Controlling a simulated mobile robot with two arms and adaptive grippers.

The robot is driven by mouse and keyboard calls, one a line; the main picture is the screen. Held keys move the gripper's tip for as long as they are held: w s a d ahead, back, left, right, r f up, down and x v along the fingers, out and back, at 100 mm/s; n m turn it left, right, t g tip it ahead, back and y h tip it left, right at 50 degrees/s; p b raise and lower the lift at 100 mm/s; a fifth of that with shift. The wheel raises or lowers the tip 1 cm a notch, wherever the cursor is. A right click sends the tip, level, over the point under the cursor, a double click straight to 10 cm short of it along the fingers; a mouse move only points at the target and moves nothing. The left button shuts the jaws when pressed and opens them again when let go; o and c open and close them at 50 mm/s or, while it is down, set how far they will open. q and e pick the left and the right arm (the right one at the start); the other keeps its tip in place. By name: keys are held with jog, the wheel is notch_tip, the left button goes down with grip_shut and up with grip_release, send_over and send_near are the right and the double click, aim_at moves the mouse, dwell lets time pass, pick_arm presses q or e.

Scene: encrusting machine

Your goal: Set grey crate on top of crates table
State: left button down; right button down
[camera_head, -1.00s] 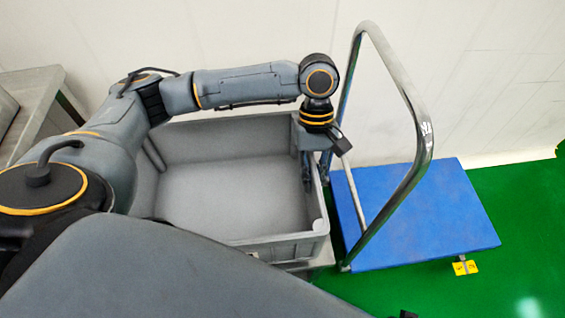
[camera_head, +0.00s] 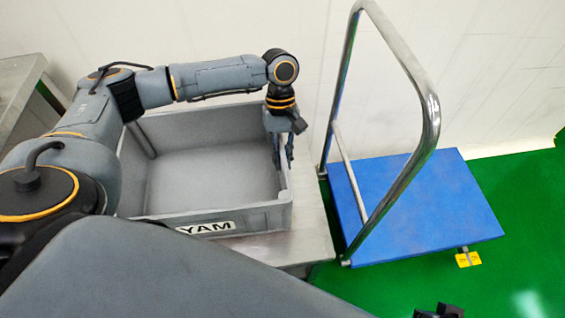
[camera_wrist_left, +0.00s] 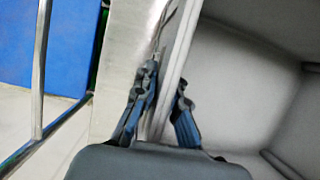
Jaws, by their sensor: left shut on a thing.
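The grey crate (camera_head: 215,218) is empty and upright, with a YAM label on its near wall. It is over the metal crates table (camera_head: 311,232), whose bare top shows to its right; I cannot tell whether it rests flat. My left gripper (camera_head: 282,160) is shut on the crate's right wall, one finger on each side. In the left wrist view the fingers (camera_wrist_left: 166,82) straddle the crate's rim, beside the table's metal strip (camera_wrist_left: 122,65). My right gripper (camera_head: 438,312) only peeks in at the bottom edge, dark and cut off.
A trolley with a blue deck (camera_head: 430,205) and a tall steel handle (camera_head: 432,115) stands just right of the table. A white wall (camera_head: 200,30) is behind. Another metal surface (camera_head: 18,85) is at the far left. Green floor (camera_head: 530,210) is clear at the right.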

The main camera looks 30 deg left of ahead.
pick_arm(q)
jog(key=shift+f, duration=0.9)
jog(key=c, duration=1.8)
grip_release()
jog(key=shift+f, duration=0.15)
jog(key=o, duration=0.4)
